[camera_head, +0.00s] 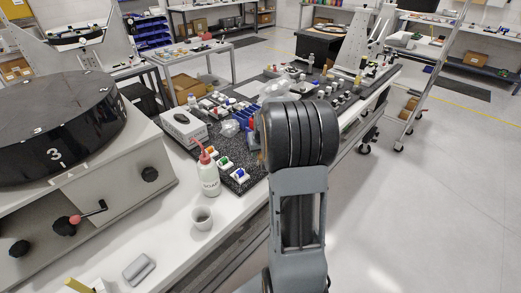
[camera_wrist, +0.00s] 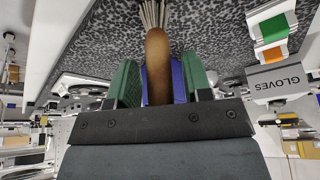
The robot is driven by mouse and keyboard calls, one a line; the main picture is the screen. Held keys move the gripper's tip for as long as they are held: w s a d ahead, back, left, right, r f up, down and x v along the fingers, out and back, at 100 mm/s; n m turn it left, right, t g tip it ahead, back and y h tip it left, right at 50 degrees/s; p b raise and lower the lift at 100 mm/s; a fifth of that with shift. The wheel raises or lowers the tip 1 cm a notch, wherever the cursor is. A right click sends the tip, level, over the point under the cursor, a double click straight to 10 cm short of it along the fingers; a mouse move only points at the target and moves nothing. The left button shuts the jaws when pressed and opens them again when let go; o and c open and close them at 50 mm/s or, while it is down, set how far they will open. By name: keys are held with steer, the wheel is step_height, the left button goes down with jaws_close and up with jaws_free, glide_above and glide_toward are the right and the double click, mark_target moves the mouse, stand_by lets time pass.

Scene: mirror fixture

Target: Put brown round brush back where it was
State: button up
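The round brush (camera_wrist: 156,62) has a brown handle and pale bristles that point to the top of the wrist view. Its handle lies between the green and blue fingers of my gripper (camera_wrist: 160,80), which look closed on it. The brush sits over or in front of a dark speckled mat (camera_wrist: 215,30); I cannot tell if it touches it. In the head view my own arm hides the gripper and most of the area around it. No empty brush place can be made out.
In the head view, a wash bottle (camera_head: 208,176) and a cup (camera_head: 202,218) stand on the white bench (camera_head: 172,240). A large black drum (camera_head: 60,125) is at the left.

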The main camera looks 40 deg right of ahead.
steer(key=shift+o, duration=0.2)
steer(key=shift+r, duration=0.25)
steer(key=v, duration=1.1)
steer(key=s+a+f+n, duration=0.1)
steer(key=s+a+n, duration=0.1)
steer(key=s+a, duration=0.5)
steer(key=s+a+f+n+y, duration=0.1)
steer(key=s+a, duration=0.6)
steer(key=a, duration=0.7)
steer(key=shift+a+n+y+b, duration=0.3)
steer(key=shift+a+n+b, duration=0.1)
steer(key=shift+n, duration=0.2)
steer(key=shift+s, duration=0.1)
